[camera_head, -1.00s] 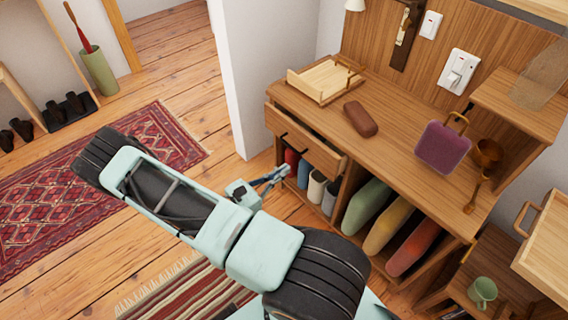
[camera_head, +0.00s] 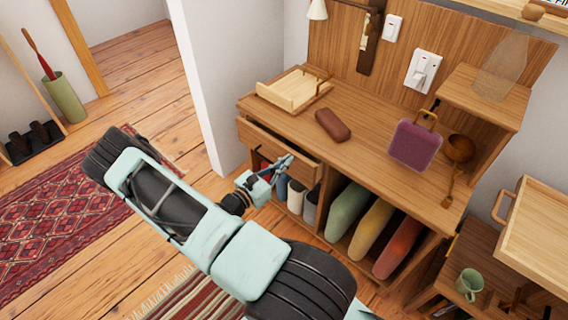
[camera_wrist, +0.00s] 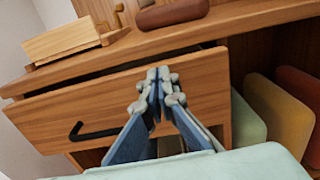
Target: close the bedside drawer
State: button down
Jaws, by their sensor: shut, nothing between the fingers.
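The bedside drawer (camera_head: 285,142) is under the left end of the wooden desk top, and it stands partly open, with a dark gap above its front. In the wrist view the drawer front (camera_wrist: 60,117) fills the left and middle, with a black bar handle (camera_wrist: 95,132) at its lower left. My gripper (camera_head: 287,160) is shut and empty, in front of the drawer. In the wrist view my gripper (camera_wrist: 158,80) has its tips over the right part of the drawer front, near its top edge. I cannot tell whether they touch it.
On the desk top (camera_head: 365,145) are a wooden tray (camera_head: 290,90), a brown case (camera_head: 332,125) and a purple bag (camera_head: 414,145). Coloured cushions (camera_head: 347,212) stand below. A pale wall end (camera_head: 205,100) is at the left. A drawer with a mug (camera_head: 469,283) below is at the right.

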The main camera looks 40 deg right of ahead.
jog(key=d, duration=0.5)
jog(key=shift+w, duration=0.15)
jog(key=shift+r, duration=0.1)
jog(key=p, duration=0.1)
send_near(296, 153)
jog(key=a, duration=0.1)
jog(key=a+f, duration=0.1)
jog(key=a, duration=0.1)
jog(key=shift+w+a+f, duration=0.1)
jog(key=shift+w+a, duration=0.05)
jog(key=shift+a, duration=0.1)
